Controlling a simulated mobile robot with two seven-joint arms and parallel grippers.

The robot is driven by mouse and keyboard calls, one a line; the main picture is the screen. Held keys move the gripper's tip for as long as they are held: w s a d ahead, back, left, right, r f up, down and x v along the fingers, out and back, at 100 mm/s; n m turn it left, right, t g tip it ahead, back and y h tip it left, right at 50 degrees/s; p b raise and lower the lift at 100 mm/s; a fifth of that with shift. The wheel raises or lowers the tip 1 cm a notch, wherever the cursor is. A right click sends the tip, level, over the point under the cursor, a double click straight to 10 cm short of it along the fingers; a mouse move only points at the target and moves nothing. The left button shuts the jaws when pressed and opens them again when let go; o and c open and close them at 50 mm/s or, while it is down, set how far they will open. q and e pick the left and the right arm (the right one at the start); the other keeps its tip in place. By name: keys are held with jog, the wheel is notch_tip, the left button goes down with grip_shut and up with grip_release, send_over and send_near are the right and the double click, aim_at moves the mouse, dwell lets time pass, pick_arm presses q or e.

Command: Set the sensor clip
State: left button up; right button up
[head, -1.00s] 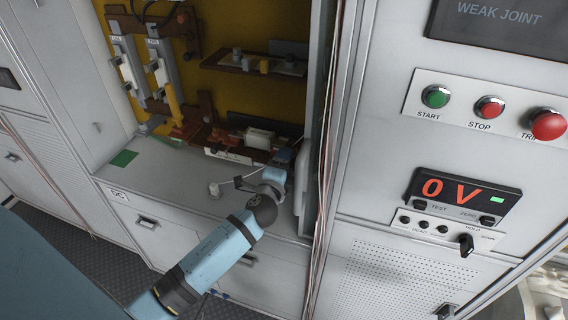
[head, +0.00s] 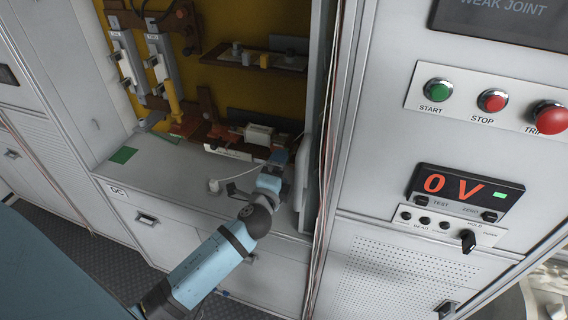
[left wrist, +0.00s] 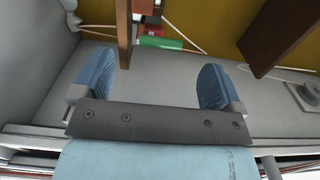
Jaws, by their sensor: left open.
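My left gripper (head: 275,170) reaches over the cabinet's shelf from below, close to the right side wall. In the left wrist view its two blue fingers (left wrist: 157,84) are spread apart with nothing between them. Beyond the fingertips is a small red and green part (left wrist: 157,38) with a pale wire beside it. I cannot tell for sure which part is the sensor clip. A small white piece with a thin wire (head: 214,185) lies on the shelf left of the gripper. My right gripper is not in view.
Two upright fuse-like units (head: 160,60) stand on the yellow back panel (head: 222,92). Brown bars and a white block (head: 259,133) sit behind the gripper. A green patch (head: 123,155) marks the shelf's clear left part.

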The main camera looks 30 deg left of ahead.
pick_arm(q)
jog(key=b+v, duration=0.2)
jog(key=v, duration=0.8)
jog(key=shift+w+d+f, duration=0.1)
jog(key=s+d+f+n+g+h+p, duration=0.2)
jog(key=s+d+f+n, duration=0.3)
jog(key=f, duration=0.3)
jog(key=s+d+f+n+g+h+p, duration=0.2)
jog(key=s+d+f+n+g+h, duration=0.2)
jog(key=s+f+n, duration=0.3)
notch_tip(320, 180, down, 3)
jog(key=shift+s+d+r+g+h, duration=0.2)
jog(key=shift+s+d+g+h, duration=0.1)
jog(key=shift+s+d+h, duration=0.3)
jog(key=shift+w, duration=0.1)
